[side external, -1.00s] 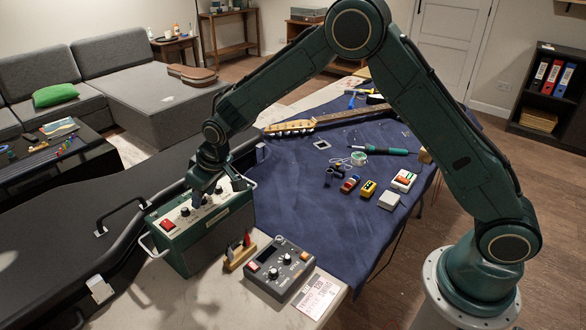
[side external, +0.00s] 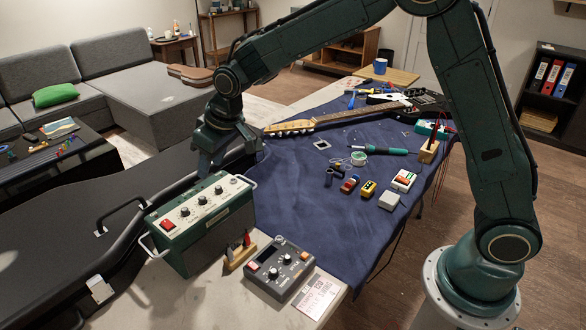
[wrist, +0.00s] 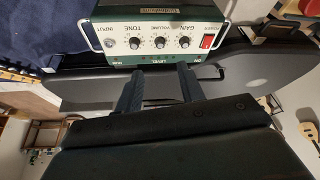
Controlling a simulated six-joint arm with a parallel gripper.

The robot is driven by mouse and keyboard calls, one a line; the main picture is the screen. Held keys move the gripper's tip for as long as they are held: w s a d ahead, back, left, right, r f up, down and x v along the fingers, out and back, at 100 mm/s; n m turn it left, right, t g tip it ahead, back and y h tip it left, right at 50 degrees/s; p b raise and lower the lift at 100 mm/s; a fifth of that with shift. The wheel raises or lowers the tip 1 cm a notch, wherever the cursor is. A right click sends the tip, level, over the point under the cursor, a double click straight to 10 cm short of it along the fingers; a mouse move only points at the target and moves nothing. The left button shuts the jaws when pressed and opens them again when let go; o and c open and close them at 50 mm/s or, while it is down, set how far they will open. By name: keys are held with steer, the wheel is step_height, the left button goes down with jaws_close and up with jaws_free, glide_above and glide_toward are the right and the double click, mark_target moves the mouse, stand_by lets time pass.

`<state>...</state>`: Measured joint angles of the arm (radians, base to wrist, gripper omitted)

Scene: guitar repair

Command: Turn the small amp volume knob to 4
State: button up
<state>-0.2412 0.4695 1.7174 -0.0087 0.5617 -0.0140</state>
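The small amp (side external: 205,236) is a green box with a light control panel on top. It has a red power switch (side external: 168,224) and a row of three dark knobs. The middle one is the volume knob (side external: 202,199); in the wrist view the volume knob (wrist: 159,42) sits between tone and gain. Its pointer is too small to read. My gripper (side external: 206,172) is above and behind the amp's panel, clear of the knobs. In the wrist view my gripper (wrist: 158,70) shows two fingers apart with nothing between them.
Two metal handles stand at the amp's ends. A grey pedal unit (side external: 280,270) and a small wooden holder (side external: 240,253) are in front of it. A black guitar case (side external: 60,245) lies to the left. A blue cloth (side external: 300,220) with pedals, tools and a guitar covers the bench.

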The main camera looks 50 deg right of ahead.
steer(key=shift+v, duration=1.35)
steer(key=s+d+r+m, duration=0.1)
steer(key=s+d+r, duration=0.35)
steer(key=s, duration=0.35)
steer(key=s+d+r, duration=0.4)
steer(key=s+r, duration=0.2)
steer(key=s, duration=0.1)
steer(key=s+d+f+m, duration=0.1)
steer(key=s+d, duration=0.1)
steer(key=s, duration=0.7)
steer(key=s+d+m+t+h, duration=0.1)
steer(key=s+d, duration=0.1)
steer(key=s, duration=0.7)
steer(key=shift+s+d+f, duration=0.15)
steer(key=shift+s+f, duration=0.2)
steer(key=shift+f, duration=0.05)
